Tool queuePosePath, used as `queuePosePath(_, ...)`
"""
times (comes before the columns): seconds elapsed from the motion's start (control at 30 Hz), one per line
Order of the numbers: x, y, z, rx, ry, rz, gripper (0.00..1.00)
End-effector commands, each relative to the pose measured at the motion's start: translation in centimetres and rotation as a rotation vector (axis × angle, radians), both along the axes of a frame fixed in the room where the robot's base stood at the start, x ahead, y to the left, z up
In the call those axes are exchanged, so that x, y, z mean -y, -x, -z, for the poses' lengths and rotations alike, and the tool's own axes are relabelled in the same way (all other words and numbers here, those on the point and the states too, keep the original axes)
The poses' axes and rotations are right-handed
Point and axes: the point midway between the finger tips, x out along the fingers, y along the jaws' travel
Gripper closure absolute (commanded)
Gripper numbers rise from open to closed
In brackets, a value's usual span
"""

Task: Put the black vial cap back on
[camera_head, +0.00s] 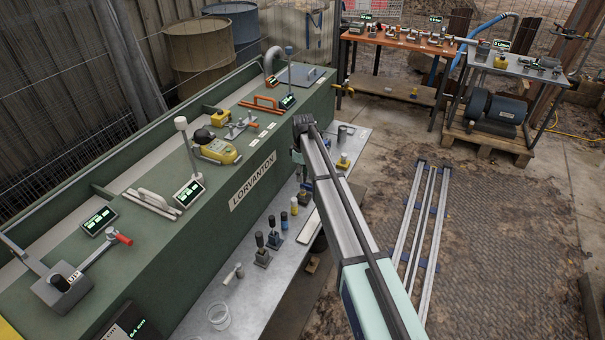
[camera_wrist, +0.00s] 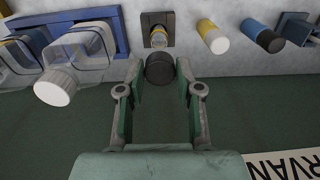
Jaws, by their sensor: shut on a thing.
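In the wrist view, the black vial cap (camera_wrist: 159,68) is held between the fingertips of my gripper (camera_wrist: 160,78), which is shut on it. An open-topped vial (camera_wrist: 157,38) with a yellowish body stands in a small dark square holder (camera_wrist: 147,18) on the pale bench top. The cap is just beside the vial's mouth in the picture and nearer the camera; I cannot tell whether they touch. In the head view, my arm hides most of the gripper, and the cap and vial cannot be made out.
In the wrist view, a yellow-and-white vial (camera_wrist: 212,37) and a blue one with a dark top (camera_wrist: 262,36) stand to the right. The green tank wall (camera_head: 205,235) runs alongside the bench.

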Motion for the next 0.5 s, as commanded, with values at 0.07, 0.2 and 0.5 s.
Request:
queuePosePath(0.07,0.0,0.0,0.6,-0.001,0.001,0.0,0.76)
queuePosePath(0.2,0.0,0.0,1.6,-0.001,0.001,0.0,0.76)
queuePosePath(0.5,0.0,0.0,4.2,-0.001,0.001,0.0,0.76)
